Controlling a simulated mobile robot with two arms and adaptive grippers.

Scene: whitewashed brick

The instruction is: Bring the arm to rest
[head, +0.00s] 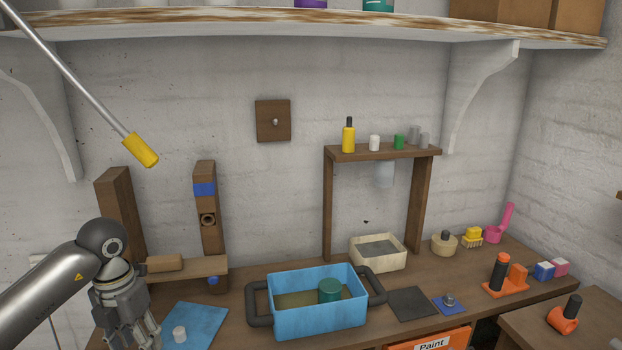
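My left arm (50,287) comes in from the lower left, bent at the joint. My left gripper (132,325) hangs fingers down over the left end of the workbench, just left of a blue mat (206,318) with a small white cylinder (179,334). The fingers are close to the lower frame edge, and their opening is not clear. I see nothing held in them. My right arm and gripper are not in view.
A wooden stand (207,215) rises behind the gripper. A blue tub (318,312) with black handles holds a green cylinder (329,290). A yellow-tipped rod (140,149) hangs above. A wooden rack (327,205) and cream tray (398,262) stand further right.

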